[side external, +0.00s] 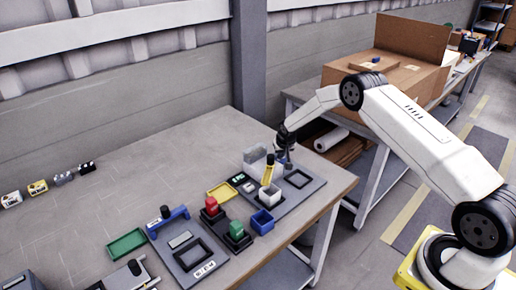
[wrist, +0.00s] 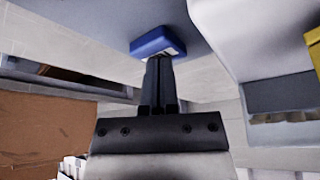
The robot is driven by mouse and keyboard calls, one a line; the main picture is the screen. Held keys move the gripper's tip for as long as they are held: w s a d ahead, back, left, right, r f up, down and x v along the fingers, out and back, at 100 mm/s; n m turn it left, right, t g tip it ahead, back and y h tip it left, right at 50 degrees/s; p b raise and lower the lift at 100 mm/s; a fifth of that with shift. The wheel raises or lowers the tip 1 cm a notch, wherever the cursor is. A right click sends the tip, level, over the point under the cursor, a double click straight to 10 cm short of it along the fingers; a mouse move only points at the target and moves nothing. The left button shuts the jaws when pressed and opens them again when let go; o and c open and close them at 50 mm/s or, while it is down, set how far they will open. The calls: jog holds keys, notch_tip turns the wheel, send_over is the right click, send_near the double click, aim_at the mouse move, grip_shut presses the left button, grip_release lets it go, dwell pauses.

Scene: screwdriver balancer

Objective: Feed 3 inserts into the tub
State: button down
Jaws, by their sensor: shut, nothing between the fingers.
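My gripper (side external: 284,158) is over the far part of a dark grey fixture plate (side external: 283,206), close to a clear box (side external: 255,157) and a yellow upright part (side external: 268,170). In the wrist view its fingers (wrist: 160,72) are together and empty. Their tips overlap a blue block-like thing (wrist: 152,44) with a pale face; I cannot tell whether they touch it. A small white tub (side external: 269,197) stands on the plate and a blue open bin (side external: 262,222) stands beside it. Which of these is the tub is unclear, and I cannot make out any inserts.
A second fixture plate (side external: 186,259) stands to the left, with red (side external: 211,205) and green (side external: 236,231) parts nearby. A yellow tray (side external: 221,191) and a green tray (side external: 126,244) lie on the table. Cardboard boxes (side external: 402,77) stand on the bench behind.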

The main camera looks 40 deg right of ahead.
jog(key=shift+r, duration=3.5)
jog(key=shift+r, duration=3)
jog(key=shift+f, duration=0.1)
jog(key=shift+f, duration=2)
jog(key=shift+f, duration=3.25)
jog(key=shift+f, duration=0.55)
